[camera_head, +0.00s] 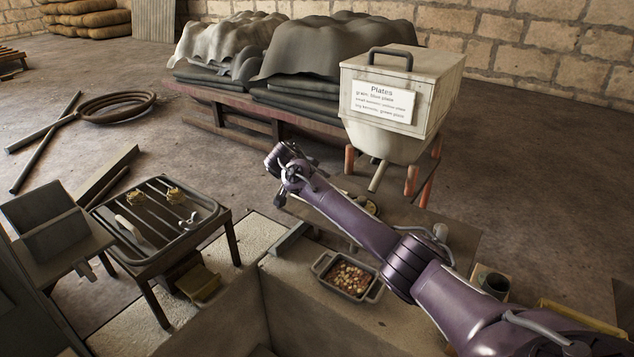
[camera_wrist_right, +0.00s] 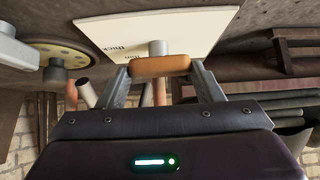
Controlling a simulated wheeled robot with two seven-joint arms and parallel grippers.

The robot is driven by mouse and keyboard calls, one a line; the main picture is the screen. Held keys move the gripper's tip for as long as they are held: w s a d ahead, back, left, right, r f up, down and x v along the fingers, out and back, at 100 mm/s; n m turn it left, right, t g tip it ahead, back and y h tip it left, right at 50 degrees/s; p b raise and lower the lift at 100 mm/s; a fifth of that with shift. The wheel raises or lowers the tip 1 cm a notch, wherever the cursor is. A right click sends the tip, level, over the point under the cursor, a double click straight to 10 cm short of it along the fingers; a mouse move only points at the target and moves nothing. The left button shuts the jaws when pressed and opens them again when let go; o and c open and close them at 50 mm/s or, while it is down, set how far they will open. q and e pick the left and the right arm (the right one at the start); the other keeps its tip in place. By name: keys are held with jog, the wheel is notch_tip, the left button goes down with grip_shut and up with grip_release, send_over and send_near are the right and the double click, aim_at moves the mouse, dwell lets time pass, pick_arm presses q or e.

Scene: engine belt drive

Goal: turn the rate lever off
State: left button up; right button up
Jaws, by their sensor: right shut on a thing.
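In the right wrist view, a short orange-brown lever grip (camera_wrist_right: 160,65) lies crosswise between the two fingers of my right gripper (camera_wrist_right: 161,73). The fingers are shut on its ends. A grey post behind the grip meets a white plate (camera_wrist_right: 165,30) with upside-down lettering, of which "thick" is readable. In the head view, my right gripper (camera_head: 284,162) is at the end of the purple arm, left of the hopper's legs. The lever and its plate cannot be made out there. My left gripper is not in view.
A cream hopper box (camera_head: 398,95) with a "Plates" sign stands behind my right arm. A tray of mixed kernels (camera_head: 347,275) sits below the arm. A perforated yellowish disc (camera_wrist_right: 62,54) is left of the plate. A slatted table (camera_head: 160,220) stands at left.

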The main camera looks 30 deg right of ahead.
jog(key=n+t+p, duration=0.1)
jog(key=n, duration=0.1)
jog(key=n+t+y+p, duration=0.1)
jog(key=n+p, duration=0.1)
jog(key=shift+s+d+r+t+y, duration=0.15)
jog(key=shift+s+t+y, duration=0.05)
jog(key=shift+t+y, duration=0.1)
jog(key=n+y+p, duration=0.1)
jog(key=n+t+y+p, duration=0.1)
jog(key=n+p, duration=0.1)
jog(key=shift+s+d+r+n+t+p, duration=0.1)
jog(key=shift+n+t+p, duration=0.2)
jog(key=n+y+p, duration=0.2)
jog(key=shift+d+n+t, duration=0.2)
jog(key=shift+n+t, duration=0.1)
jog(key=shift+t, duration=0.1)
jog(key=shift+d+n+y+p, duration=0.1)
jog(key=shift+n+y+p, duration=0.4)
jog(key=shift+n+y, duration=0.4)
jog(key=shift+d+f+n+y, duration=0.2)
jog(key=shift+n+y, duration=0.4)
jog(key=shift+n, duration=0.3)
jog(key=shift+n+y+b, duration=0.3)
jog(key=shift+n, duration=0.1)
jog(key=shift+n+y+b, duration=1.3)
jog(key=shift+n+b, duration=0.25)
jog(key=shift+n, duration=0.15)
